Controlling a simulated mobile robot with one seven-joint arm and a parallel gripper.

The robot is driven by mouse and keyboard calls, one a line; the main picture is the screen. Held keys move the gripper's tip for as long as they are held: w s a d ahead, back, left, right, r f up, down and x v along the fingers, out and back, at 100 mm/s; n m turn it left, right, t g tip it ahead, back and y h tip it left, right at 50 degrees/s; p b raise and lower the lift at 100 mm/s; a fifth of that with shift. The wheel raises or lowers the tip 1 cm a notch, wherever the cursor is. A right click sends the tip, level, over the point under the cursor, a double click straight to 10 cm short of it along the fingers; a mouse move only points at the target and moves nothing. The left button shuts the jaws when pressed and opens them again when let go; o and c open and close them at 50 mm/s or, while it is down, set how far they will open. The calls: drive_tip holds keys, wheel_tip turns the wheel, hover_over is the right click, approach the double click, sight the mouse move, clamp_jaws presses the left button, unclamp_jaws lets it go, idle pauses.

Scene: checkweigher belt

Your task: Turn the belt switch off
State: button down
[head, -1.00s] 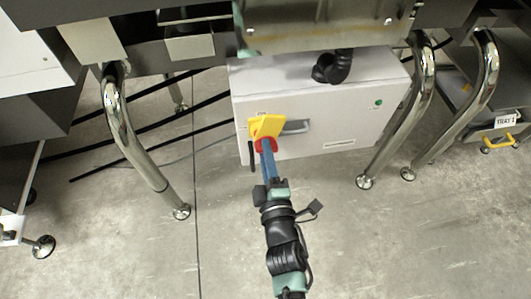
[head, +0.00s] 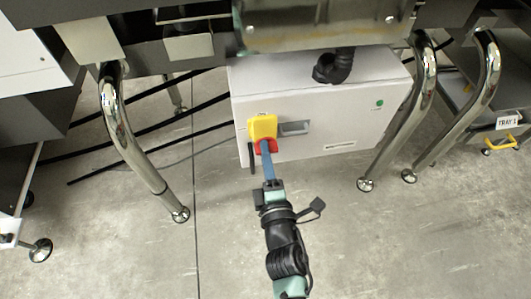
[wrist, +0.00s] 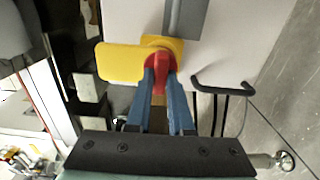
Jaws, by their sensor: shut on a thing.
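The belt switch is a red rotary handle (head: 266,146) with yellow parts (head: 262,126) behind and above it, on the front of a pale control box (head: 335,132). My gripper (head: 266,155) reaches up to it from below. In the wrist view, the blue fingers of my gripper (wrist: 162,88) are closed on both sides of the red handle (wrist: 161,68). The yellow plate (wrist: 120,62) sticks out to the left there. The red handle looks roughly level across the box front. The fingers hide part of it.
A grey latch (head: 295,128) sits right of the switch, a black handle (head: 251,156) below left. A green light (head: 379,104) and black hose (head: 333,67) are on the box. Shiny table legs (head: 128,140) stand on both sides; floor in front is clear.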

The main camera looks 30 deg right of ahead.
drive_tip(key=c, duration=0.8)
unclamp_jaws()
drive_tip(key=p+v, duration=0.2)
drive_tip(key=v, duration=1.1)
